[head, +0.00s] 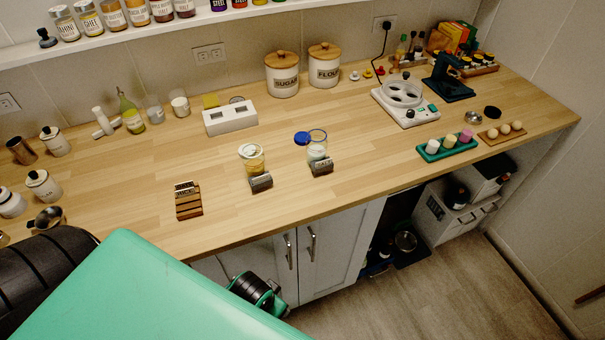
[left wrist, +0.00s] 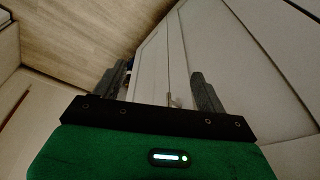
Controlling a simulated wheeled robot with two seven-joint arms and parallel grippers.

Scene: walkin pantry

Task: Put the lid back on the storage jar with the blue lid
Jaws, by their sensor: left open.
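The storage jar (head: 317,151) is clear glass with pale contents and an open top, standing near the middle of the counter in the head view. The blue lid (head: 301,138) lies just left of and behind it; whether they touch is unclear. A dark label block (head: 321,168) stands in front of the jar. My left gripper (left wrist: 158,82) shows in the left wrist view, with two dark fingers spread apart and nothing between them. It faces the cabinet doors, away from the jar and lid. My right gripper is not in view.
A second jar (head: 251,159) with yellowish contents stands to the left, behind another label block (head: 261,182). A small wooden rack (head: 188,201) is farther left. A white block (head: 230,118) and canisters (head: 282,75) stand behind. Cabinet doors (head: 337,252) drop below the counter edge.

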